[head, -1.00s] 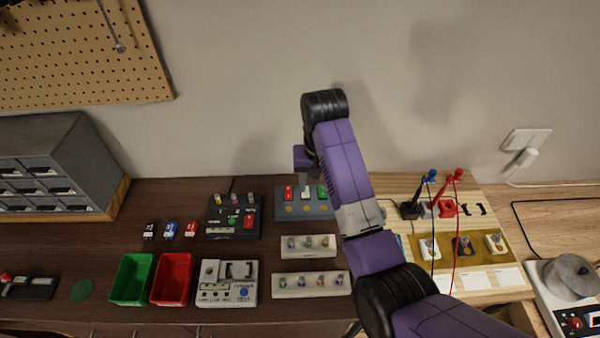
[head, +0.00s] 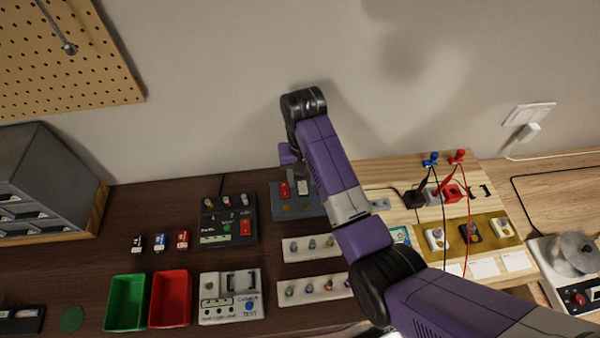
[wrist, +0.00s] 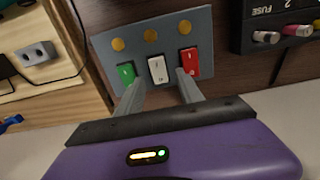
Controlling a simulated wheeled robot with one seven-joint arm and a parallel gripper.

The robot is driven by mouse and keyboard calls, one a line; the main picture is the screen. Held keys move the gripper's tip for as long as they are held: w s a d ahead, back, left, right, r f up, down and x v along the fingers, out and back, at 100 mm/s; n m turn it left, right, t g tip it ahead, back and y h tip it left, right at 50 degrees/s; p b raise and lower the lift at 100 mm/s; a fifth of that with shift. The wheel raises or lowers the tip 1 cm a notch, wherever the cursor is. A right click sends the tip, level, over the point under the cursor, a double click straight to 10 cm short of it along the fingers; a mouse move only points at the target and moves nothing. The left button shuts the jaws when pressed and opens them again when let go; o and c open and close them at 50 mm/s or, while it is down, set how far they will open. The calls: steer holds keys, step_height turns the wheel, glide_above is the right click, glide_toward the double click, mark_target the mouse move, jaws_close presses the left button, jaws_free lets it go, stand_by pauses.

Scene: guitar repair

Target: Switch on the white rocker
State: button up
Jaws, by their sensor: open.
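A grey switch panel (head: 280,207) on the dark bench carries a red rocker (head: 285,190) and a white rocker (head: 302,187); my arm hides its right part in the head view. In the wrist view the panel (wrist: 112,48) shows a green rocker (wrist: 126,73), the white rocker (wrist: 157,70) in the middle and the red rocker (wrist: 189,62), with a row of amber dots. My gripper (wrist: 160,84) is open and empty, its two fingers appearing on either side of the white rocker. Contact and the rocker's on or off position cannot be told.
A fuse box (head: 229,219) stands left of the panel, and racks of small knobs (head: 310,246) lie in front. Green (head: 126,302) and red (head: 170,298) bins sit at the front left. Leads and plugs (head: 440,195) are on the pale board to the right.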

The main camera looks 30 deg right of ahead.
steer(key=shift+f, duration=0.55)
jaws_close()
steer(key=shift+s, duration=0.1)
steer(key=shift+s+a+t+h, duration=0.1)
steer(key=shift+s+t+h, duration=0.15)
steer(key=shift+t, duration=0.55)
steer(key=shift+s+t+h, duration=0.1)
steer(key=shift+t+h, duration=0.15)
steer(key=shift+t, duration=0.55)
steer(key=shift+r, duration=0.1)
